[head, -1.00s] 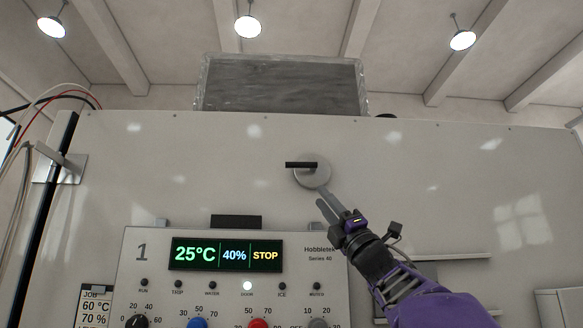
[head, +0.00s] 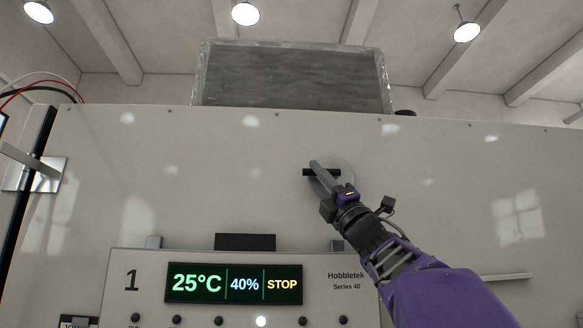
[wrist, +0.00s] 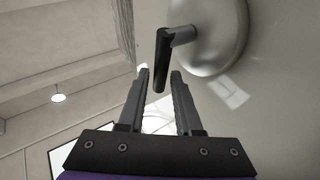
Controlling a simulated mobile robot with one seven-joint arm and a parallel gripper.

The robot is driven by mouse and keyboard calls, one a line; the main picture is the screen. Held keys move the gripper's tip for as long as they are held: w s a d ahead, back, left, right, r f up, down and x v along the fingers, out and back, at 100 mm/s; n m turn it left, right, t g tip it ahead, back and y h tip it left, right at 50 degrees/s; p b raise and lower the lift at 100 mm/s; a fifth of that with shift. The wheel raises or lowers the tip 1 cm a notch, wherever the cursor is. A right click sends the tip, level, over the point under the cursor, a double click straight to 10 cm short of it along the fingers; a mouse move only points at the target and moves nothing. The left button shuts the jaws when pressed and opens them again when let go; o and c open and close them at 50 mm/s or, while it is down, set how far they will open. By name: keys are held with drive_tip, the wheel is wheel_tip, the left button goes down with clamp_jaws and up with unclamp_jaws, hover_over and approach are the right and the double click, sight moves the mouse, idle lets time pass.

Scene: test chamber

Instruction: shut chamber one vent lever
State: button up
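The vent lever is a short black bar on a round silver disc on the upper front of chamber one. In the head view the lever (head: 333,173) lies horizontal, partly hidden behind my gripper (head: 316,168). In the wrist view the lever (wrist: 163,62) stands out from its silver disc (wrist: 216,40) on a short stem. My gripper (wrist: 160,72) is open, with one finger on each side of the lever's free end. I cannot tell whether either finger touches it. The disc (head: 347,180) is mostly covered by my gripper in the head view.
Below the lever, the control panel (head: 335,300) shows 25°C, 40% and STOP. A black block (head: 245,242) sticks out above the display. The white front around the lever is clear.

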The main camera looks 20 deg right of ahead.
drive_tip(key=shift+p+x, duration=0.5)
drive_tip(key=shift+x, duration=0.55)
clamp_jaws()
drive_tip(key=shift+s, duration=0.1)
idle(0.6)
